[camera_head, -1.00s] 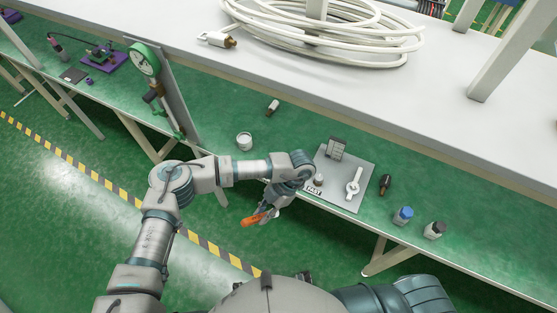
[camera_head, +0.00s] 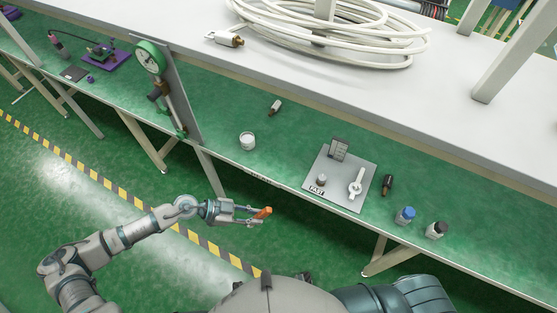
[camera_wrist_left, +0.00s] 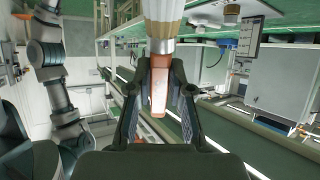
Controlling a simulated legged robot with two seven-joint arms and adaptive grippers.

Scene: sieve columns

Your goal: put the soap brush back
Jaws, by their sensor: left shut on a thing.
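My left gripper (camera_head: 252,214) is shut on the soap brush, whose orange part (camera_head: 264,212) sticks out at its fingertips in the head view. The gripper points right and is in front of the green bench, over the floor side. In the left wrist view the brush (camera_wrist_left: 159,88) is between the two fingers, with its orange handle toward the palm and a metal band and pale, wide end at the top. A small white cup (camera_head: 248,142) stands on the bench beyond the gripper. My right gripper is not in view.
A grey plate (camera_head: 333,193) with small fittings and a white lever lies on the green bench (camera_head: 285,150). A dark bottle (camera_head: 387,184), a blue-capped bottle (camera_head: 405,215) and a black-capped bottle (camera_head: 437,230) stand right of it. A gauge stand (camera_head: 180,95) rises at left.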

